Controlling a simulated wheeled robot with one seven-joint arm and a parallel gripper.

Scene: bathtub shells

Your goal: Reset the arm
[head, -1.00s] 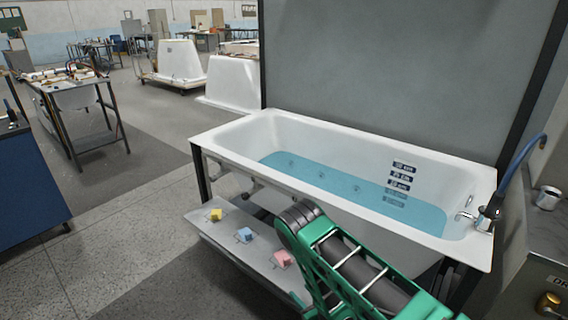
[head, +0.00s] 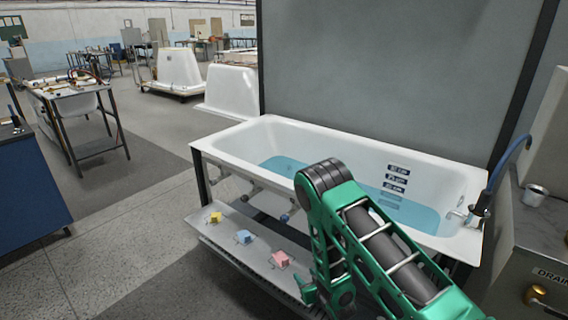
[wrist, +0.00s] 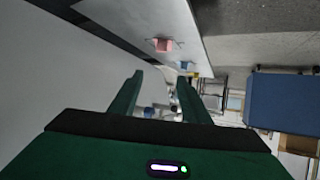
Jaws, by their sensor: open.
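My gripper (wrist: 160,80) shows in the wrist view with its two green fingers apart and nothing between them. In the head view my green arm stands folded in front of the tub, and I cannot make out the fingers clearly there.
The white bathtub (head: 225,143) holds blue water, behind my arm. A blue hose (head: 510,165) and a metal drain unit (head: 520,255) stand at the right. A blue cabinet (head: 30,185) is at the left. The floor (head: 130,225) between is clear.

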